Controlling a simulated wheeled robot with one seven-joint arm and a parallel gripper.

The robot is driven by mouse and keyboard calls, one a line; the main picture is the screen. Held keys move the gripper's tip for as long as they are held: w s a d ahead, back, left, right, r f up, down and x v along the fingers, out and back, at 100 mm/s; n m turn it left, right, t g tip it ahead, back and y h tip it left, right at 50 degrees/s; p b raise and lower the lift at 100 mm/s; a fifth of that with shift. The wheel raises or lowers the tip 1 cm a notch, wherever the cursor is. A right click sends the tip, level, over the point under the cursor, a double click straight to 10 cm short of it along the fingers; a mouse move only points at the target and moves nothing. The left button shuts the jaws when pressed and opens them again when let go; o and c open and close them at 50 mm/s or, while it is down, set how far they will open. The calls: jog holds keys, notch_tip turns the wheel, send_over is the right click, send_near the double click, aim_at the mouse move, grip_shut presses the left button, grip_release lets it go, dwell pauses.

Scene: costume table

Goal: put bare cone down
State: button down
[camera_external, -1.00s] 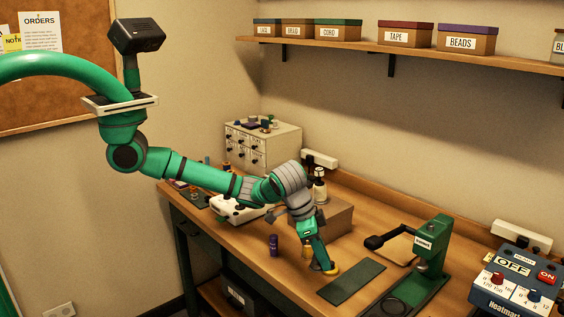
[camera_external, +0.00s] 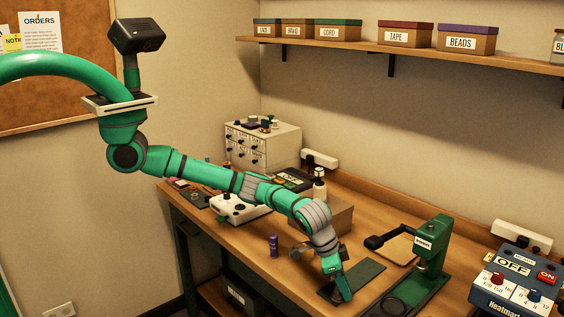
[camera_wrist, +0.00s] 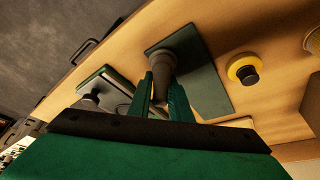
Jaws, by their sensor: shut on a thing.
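My gripper (camera_external: 345,294) points down at the dark green mat (camera_external: 368,271) on the bench. In the wrist view my gripper (camera_wrist: 160,98) is shut on a plain grey cone (camera_wrist: 181,45), held between the two green fingers. The cone's wide end points away from the gripper and overlaps the mat (camera_wrist: 211,88). I cannot tell whether the cone touches the mat. In the external view the cone is hidden or too small to make out.
A yellow round piece with a black top (camera_wrist: 243,70) stands on the bare wood beside the mat. A green press (camera_external: 431,255) stands right of the mat, with a blue control box (camera_external: 515,283) beyond. A purple spool (camera_external: 273,246) is to the left.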

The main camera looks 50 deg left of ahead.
jog(key=c, duration=1.6)
grip_release()
jog(key=shift+f, duration=0.1)
jog(key=v, duration=1.2)
